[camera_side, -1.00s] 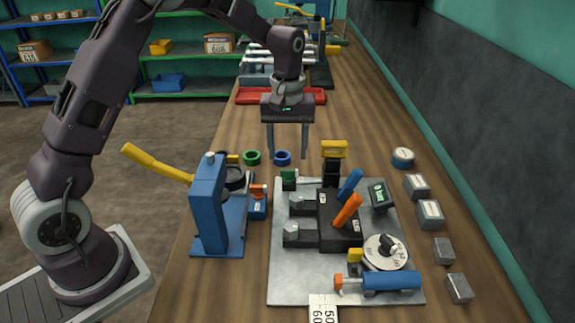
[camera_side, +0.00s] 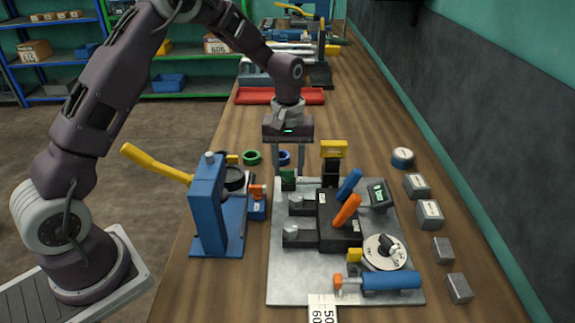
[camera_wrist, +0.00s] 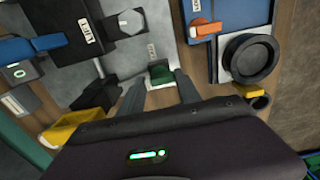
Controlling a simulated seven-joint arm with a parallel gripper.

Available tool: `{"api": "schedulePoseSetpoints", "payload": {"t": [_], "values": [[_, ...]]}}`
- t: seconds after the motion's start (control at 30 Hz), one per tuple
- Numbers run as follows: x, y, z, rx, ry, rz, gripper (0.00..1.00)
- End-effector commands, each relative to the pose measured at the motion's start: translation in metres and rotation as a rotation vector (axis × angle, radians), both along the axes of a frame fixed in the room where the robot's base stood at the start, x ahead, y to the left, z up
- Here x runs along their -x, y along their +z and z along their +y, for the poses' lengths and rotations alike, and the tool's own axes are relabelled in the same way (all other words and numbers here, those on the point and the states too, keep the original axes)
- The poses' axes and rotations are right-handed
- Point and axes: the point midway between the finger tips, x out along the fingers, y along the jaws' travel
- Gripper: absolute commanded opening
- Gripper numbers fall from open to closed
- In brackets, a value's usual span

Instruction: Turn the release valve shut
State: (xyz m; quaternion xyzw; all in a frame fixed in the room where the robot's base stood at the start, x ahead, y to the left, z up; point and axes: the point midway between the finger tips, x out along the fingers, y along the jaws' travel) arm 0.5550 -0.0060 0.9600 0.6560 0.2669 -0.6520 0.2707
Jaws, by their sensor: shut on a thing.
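In the wrist view, the fingertips of my gripper (camera_wrist: 161,80) frame the knob. An orange handle (camera_side: 257,190) sits on a blue block beside the blue press (camera_side: 207,205), left of my gripper.
A yellow-topped black post (camera_side: 333,150) stands close right of my gripper. Blue (camera_side: 349,185) and orange (camera_side: 346,210) levers rise from a black block on the plate. Green (camera_side: 252,157) and blue (camera_side: 284,157) rings lie behind. Several grey blocks line the right side.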

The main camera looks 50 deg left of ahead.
Motion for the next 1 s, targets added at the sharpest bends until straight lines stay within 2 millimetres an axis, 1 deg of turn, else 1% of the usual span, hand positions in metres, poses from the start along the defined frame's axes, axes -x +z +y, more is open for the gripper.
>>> {"api": "schedulePoseSetpoints", "payload": {"t": [0.03, 0.17, 0.37, 1.0], "values": [[0.0039, -0.0007, 0.0045, -0.006, -0.003, 0.013, 0.0], [0.0046, -0.0009, 0.0055, -0.007, -0.038, 0.015, 0.0], [0.0049, -0.0016, 0.007, -0.009, -0.161, 0.019, 0.0], [0.0023, -0.0018, 0.0094, -0.009, -0.759, 0.018, 0.0]]}}
